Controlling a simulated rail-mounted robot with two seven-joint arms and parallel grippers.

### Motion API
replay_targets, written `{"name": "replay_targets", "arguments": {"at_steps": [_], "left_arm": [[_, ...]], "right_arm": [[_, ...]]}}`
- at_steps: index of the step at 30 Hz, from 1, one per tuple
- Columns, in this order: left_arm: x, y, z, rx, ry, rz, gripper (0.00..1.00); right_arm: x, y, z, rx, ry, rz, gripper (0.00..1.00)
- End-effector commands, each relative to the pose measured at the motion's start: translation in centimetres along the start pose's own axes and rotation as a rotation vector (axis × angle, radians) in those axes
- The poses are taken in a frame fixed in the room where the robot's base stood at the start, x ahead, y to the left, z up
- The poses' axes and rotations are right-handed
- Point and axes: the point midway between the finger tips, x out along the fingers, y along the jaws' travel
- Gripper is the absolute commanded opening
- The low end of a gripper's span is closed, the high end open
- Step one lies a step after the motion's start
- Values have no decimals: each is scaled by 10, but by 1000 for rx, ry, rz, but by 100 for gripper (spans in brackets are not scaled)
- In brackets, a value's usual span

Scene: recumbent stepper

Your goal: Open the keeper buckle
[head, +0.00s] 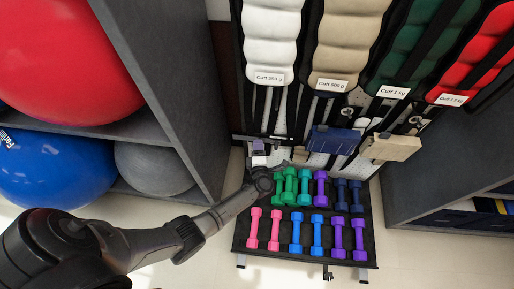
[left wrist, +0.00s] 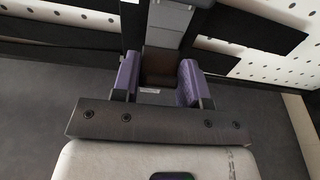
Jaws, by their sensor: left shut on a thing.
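My left gripper (head: 259,158) reaches up from the lower left to the bottom of the strap under the white cuff marked 250 g (head: 271,45). In the left wrist view its two purple-padded fingers (left wrist: 159,80) stand on either side of a dark brown piece, which I take to be the keeper buckle (left wrist: 158,64). The fingers are shut on it. A grey strap (left wrist: 168,18) runs up from this piece. In the head view the gripper and wrist largely hide the buckle. My right gripper is in neither view.
A blue piece (head: 333,140) and a tan piece (head: 392,147) hang under neighbouring cuffs, to the right. A rack of coloured dumbbells (head: 303,253) stands below. A shelf with large balls (head: 75,165) is on the left. A dark cabinet (head: 440,150) is on the right.

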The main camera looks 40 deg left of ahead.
Motion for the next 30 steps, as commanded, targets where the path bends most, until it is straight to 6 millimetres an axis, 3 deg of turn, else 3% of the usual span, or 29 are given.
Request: {"name": "replay_targets", "arguments": {"at_steps": [9, 19, 20, 21, 25, 30], "left_arm": [[-1, -2, 8, -2, 200, -1, 16], [-1, 0, 8, 1, 211, -1, 17], [-1, 0, 8, 2, 211, -1, 41], [-1, 0, 8, 1, 211, -1, 45], [-1, 0, 8, 1, 210, -1, 57], [-1, 0, 8, 1, 210, 0, 57]], "right_arm": [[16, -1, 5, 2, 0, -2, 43], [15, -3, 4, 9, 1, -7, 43], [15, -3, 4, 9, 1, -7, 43], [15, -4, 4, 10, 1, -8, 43], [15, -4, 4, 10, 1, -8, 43], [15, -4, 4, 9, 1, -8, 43]]}}
